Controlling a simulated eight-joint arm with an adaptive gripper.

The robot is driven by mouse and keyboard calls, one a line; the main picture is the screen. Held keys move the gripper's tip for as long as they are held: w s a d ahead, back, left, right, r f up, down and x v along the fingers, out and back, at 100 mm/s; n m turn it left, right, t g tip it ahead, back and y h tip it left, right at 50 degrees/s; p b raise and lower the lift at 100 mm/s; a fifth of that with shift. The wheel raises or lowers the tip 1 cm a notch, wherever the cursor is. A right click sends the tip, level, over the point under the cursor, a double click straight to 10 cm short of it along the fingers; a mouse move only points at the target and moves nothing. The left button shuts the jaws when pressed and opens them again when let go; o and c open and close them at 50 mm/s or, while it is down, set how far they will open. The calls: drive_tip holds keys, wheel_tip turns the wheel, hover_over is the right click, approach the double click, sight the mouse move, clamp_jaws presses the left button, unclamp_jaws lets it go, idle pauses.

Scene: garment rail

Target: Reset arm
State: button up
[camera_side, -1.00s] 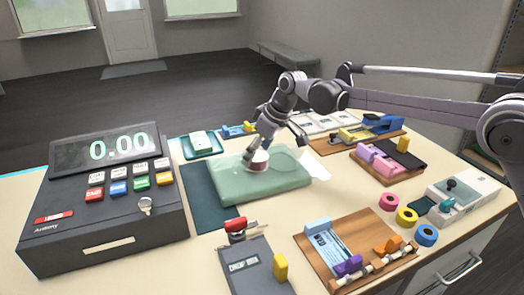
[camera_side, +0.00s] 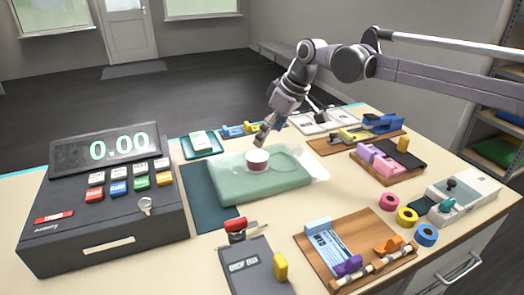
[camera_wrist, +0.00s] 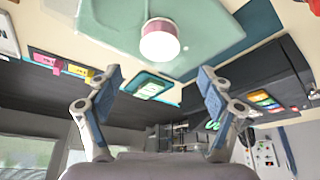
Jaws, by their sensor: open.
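My gripper (camera_side: 262,134) is open and empty, raised just above and behind a small round pot (camera_side: 257,160) with a white top and a pink-red side. The pot stands on a folded green garment in a clear cover (camera_side: 240,186) on the counter. In the wrist view my gripper's two fingers (camera_wrist: 160,80) are spread wide, with blue pads. The pot (camera_wrist: 160,42) shows there beyond the fingertips, apart from them, on the green cover (camera_wrist: 105,18).
A cash register (camera_side: 105,215) reading 0.00 stands at the left. Wooden boards (camera_side: 380,228) with coloured clips, tape rolls (camera_side: 407,216) and a drop box (camera_side: 250,262) crowd the right and front. The air above the counter's middle is free.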

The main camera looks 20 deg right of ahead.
drive_tip(key=x, duration=1)
drive_tip(key=shift+s, duration=0.1)
drive_tip(key=r, duration=0.3)
drive_tip(key=d+r, duration=0.1)
drive_tip(key=r, duration=0.1)
drive_tip(key=s+d+r, duration=0.2)
drive_tip(key=d+r, duration=0.5)
drive_tip(key=d, duration=0.4)
drive_tip(key=n+g+y, duration=0.2)
drive_tip(key=n, duration=0.4)
hover_over(258, 156)
drive_tip(key=s+a, duration=0.7)
drive_tip(key=a, duration=0.4)
drive_tip(key=s+a+f+n, duration=0.1)
drive_tip(key=s+a+n, duration=0.1)
drive_tip(key=s+a, duration=0.4)
drive_tip(key=s+a+f+n+g, duration=0.1)
drive_tip(key=s+a, duration=0.5)
drive_tip(key=a, duration=0.6)
drive_tip(key=shift+s+a+n, duration=0.15)
drive_tip(key=shift+a+n, duration=0.1)
drive_tip(key=shift+n, duration=0.15)
drive_tip(key=shift+f, duration=0.15)
